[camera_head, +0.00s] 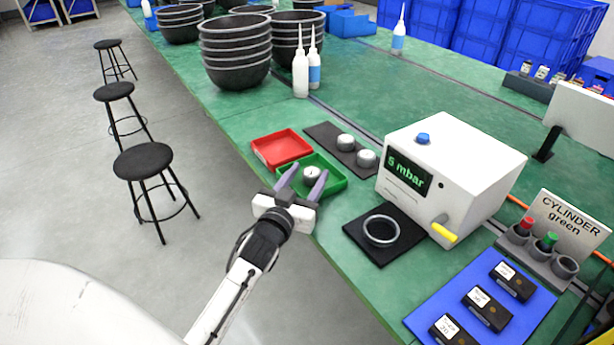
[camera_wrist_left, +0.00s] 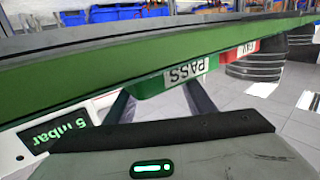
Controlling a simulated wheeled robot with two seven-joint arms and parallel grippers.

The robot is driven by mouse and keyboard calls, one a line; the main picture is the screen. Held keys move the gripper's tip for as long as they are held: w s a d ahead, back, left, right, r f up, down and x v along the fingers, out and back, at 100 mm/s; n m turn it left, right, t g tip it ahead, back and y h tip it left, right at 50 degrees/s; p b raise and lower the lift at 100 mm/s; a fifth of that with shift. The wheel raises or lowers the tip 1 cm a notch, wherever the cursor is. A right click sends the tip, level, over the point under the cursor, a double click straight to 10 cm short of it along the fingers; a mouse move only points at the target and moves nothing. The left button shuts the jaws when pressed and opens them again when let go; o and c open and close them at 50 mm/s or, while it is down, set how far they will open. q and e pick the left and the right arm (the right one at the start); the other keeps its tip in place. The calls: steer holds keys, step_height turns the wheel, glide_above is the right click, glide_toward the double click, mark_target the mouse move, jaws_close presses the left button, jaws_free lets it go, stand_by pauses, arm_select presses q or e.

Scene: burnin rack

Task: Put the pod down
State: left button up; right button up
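A small grey-white round pod (camera_head: 311,174) sits in the green tray (camera_head: 334,186) near the table's edge. My left gripper (camera_head: 302,176) is at this tray, with its two fingers spread and the pod showing between their tips. In the left wrist view the fingers (camera_wrist_left: 160,100) stand apart in front of the tray's PASS label (camera_wrist_left: 185,74). The pod does not show there, and I cannot tell if a finger touches it. Two similar pods (camera_head: 346,142) (camera_head: 367,158) stand on a dark mat behind. My right gripper is out of view.
A red tray (camera_head: 281,148) stands beside the green one. A white box reading 5 mbar (camera_head: 450,165) stands right, with a ring (camera_head: 381,230) on a black pad before it. A blue mat (camera_head: 425,316) bears black blocks. Bottles (camera_head: 300,75) and stacked bowls stand farther back.

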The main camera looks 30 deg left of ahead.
arm_select(q)
steer(key=shift+s+f, duration=0.15)
steer(key=shift+f, duration=0.5)
steer(key=shift+s+d+r+p, duration=0.1)
steer(key=shift+r+p, duration=0.4)
steer(key=shift+r, duration=0.15)
steer(key=v, duration=0.7)
steer(key=shift+r, duration=0.25)
